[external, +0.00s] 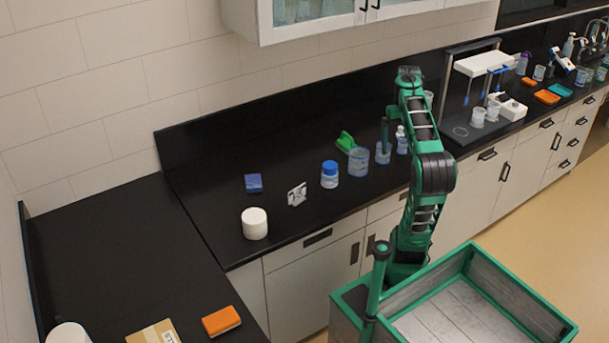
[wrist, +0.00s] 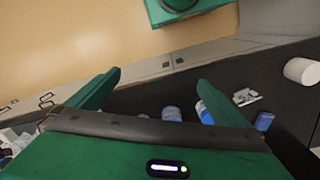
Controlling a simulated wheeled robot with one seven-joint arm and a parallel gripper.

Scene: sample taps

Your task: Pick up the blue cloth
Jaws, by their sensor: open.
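The blue cloth (external: 254,183) is a small dark blue folded piece lying flat on the black counter near the back wall. It also shows in the wrist view (wrist: 264,121) at the right, beyond the right finger. My gripper (wrist: 160,82) is open, with its two green fingers spread and nothing between them. In the external view my arm rises high over the counter, well to the right of the cloth; the fingers cannot be made out clearly there. The gripper is apart from the cloth.
A white cylinder (external: 255,223), a small white patterned item (external: 297,194) and a blue-capped bottle (external: 330,174) stand near the cloth. A beaker (external: 358,161) and a green item (external: 346,142) are farther right. An orange block (external: 221,321) lies at front left. The counter left of the cloth is clear.

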